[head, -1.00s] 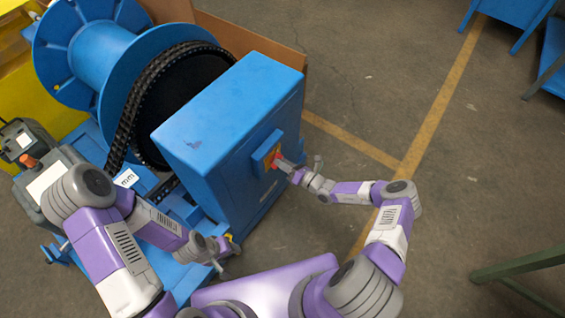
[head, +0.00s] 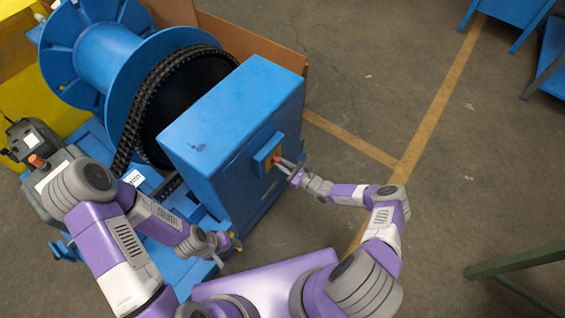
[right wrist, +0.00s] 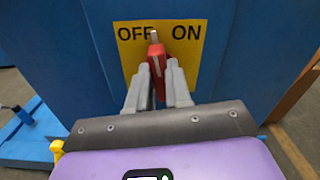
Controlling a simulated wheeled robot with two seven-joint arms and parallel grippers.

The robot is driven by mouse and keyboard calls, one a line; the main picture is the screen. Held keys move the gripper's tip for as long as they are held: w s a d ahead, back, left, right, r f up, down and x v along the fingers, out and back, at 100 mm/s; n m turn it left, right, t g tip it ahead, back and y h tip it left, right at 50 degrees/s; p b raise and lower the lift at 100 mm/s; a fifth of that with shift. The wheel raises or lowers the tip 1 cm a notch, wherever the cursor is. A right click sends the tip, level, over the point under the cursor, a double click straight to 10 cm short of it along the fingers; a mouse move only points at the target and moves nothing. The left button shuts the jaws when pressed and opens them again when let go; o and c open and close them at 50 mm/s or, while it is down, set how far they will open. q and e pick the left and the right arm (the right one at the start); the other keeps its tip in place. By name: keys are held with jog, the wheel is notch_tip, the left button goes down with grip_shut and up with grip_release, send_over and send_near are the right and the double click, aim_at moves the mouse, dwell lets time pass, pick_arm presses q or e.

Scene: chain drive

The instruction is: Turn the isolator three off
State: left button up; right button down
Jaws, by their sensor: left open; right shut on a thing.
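The isolator is a red handle (right wrist: 157,68) on a yellow plate (right wrist: 190,50) marked OFF at left and ON at right. In the right wrist view the handle's white-marked tip points up, leaning slightly left, beside the last letter of OFF. The plate is on the side of a tall blue cabinet (head: 235,110); the red handle also shows in the head view (head: 276,159). My right gripper (right wrist: 157,78) is shut on the handle, one finger on each side. My left gripper (head: 229,245) is open, low by the machine's front. No number is legible on the plate.
A blue spool (head: 105,50) and a black chain on a large wheel (head: 185,100) stand left of the cabinet. A grey box with an orange knob (head: 37,160) is at far left. The floor right of the cabinet is clear up to a green bench (head: 520,262).

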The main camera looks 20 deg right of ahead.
jog(key=shift+a+n+p, duration=0.1)
jog(key=shift+n+p, duration=0.95)
jog(key=shift+n, duration=2.55)
jog(key=c, duration=1)
grip_release()
jog(key=shift+s, duration=0.1)
jog(key=shift+c, duration=0.2)
jog(key=shift+f, duration=0.1)
jog(key=p+v, duration=0.1)
jog(key=v, duration=0.6)
jog(key=shift+s, duration=0.2)
